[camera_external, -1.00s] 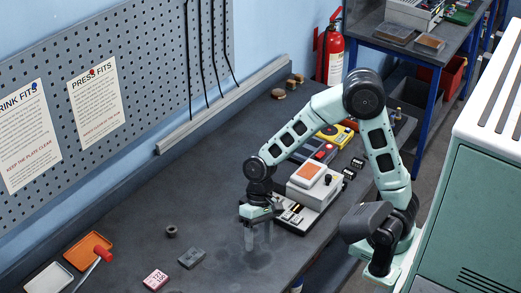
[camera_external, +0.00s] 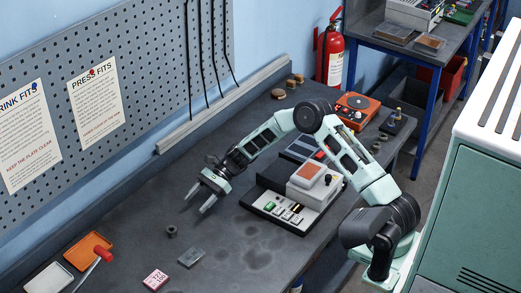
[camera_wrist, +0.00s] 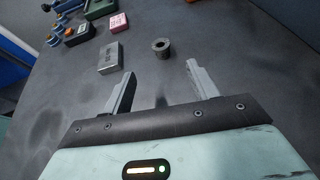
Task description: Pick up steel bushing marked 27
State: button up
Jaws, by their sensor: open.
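The steel bushing (camera_external: 171,231) is a small dark grey ring standing on the bench, left of and below my gripper in the external view. In the wrist view the bushing (camera_wrist: 162,48) shows its round hole and a wider rim, but no number is legible. My gripper (camera_external: 196,205) is open and empty, tilted with its fingers pointing down and left toward the bushing's side of the bench. In the wrist view the bushing lies beyond the fingertips (camera_wrist: 161,70), between their lines and apart from both.
A grey block (camera_external: 191,258) and a pink marked block (camera_external: 156,279) lie near the bushing. An orange tray (camera_external: 88,250), a white tray (camera_external: 50,279) and a red-handled tool (camera_external: 102,253) are at lower left. A device with buttons (camera_external: 290,209) stands right of my gripper.

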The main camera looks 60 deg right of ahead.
aim_at(170, 232)
jog(key=p+x, duration=0.3)
jog(key=x, duration=1)
jog(key=shift+w+a+f, duration=0.15)
jog(key=shift+a, duration=0.1)
jog(key=c, duration=1.1)
